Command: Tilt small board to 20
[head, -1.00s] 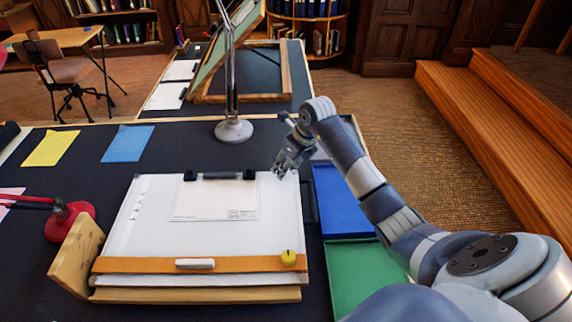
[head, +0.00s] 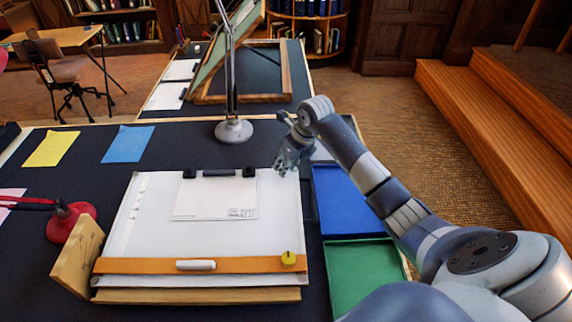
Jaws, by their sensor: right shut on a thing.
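The small board (head: 270,210) is the near drafting board, covered with a white sheet, lying at a low tilt on the dark table. A small drawing (head: 200,200) is on it under a black clip bar (head: 218,173). My left gripper is not in view.
A blue tray (head: 345,200) and a green tray (head: 360,275) lie right of the board. A wooden block (head: 78,258) and red lamp base (head: 70,222) stand at its left. A grey lamp base (head: 233,130) is behind it. Another board (head: 225,45) is steeply raised on the back table.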

